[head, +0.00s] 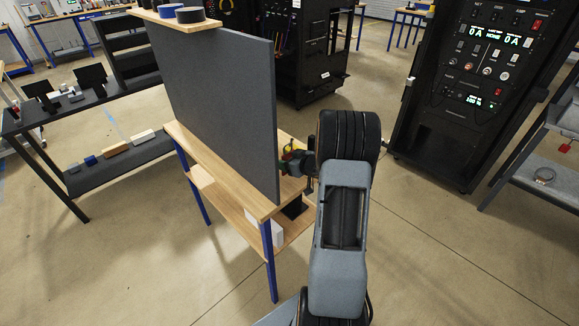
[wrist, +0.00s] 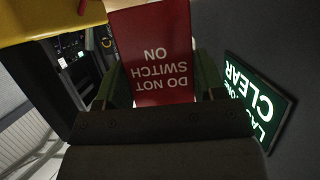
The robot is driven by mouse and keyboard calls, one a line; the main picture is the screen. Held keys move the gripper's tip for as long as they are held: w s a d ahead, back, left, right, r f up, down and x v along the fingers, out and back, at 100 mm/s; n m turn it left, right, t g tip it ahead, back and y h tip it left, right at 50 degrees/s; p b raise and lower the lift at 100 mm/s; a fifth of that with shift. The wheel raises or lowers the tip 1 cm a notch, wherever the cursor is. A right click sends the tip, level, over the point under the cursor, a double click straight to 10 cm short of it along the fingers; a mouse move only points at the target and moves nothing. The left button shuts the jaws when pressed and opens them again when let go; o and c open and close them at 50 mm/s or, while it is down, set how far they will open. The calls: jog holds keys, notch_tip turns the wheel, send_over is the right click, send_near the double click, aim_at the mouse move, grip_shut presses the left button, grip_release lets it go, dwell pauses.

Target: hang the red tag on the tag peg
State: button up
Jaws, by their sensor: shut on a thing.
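The red tag (wrist: 152,50) fills the upper middle of the wrist view, with "DO NOT SWITCH ON" upside down in white letters. My gripper (wrist: 163,80) is shut on it, with a greenish finger at each side. In the head view my gripper (head: 293,160) is at the near right end of the upright grey panel, above the wooden bench. A small patch of red and yellow shows there, too small to tell apart. I cannot make out the tag peg for certain. A small red bit (wrist: 82,7) shows at the wrist view's top edge beside a yellow surface (wrist: 40,22).
The grey panel (head: 225,100) stands on the wooden bench (head: 215,165), close beside my gripper. A lit green "CLEAR" sign (wrist: 258,98) is right of the tag. Black racks (head: 470,90) stand behind. A small red item (head: 564,147) is at the far right.

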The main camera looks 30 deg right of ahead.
jog(key=shift+f, duration=1.3)
jog(key=shift+d+f, duration=0.1)
jog(key=shift+f, duration=0.15)
jog(key=o, duration=0.9)
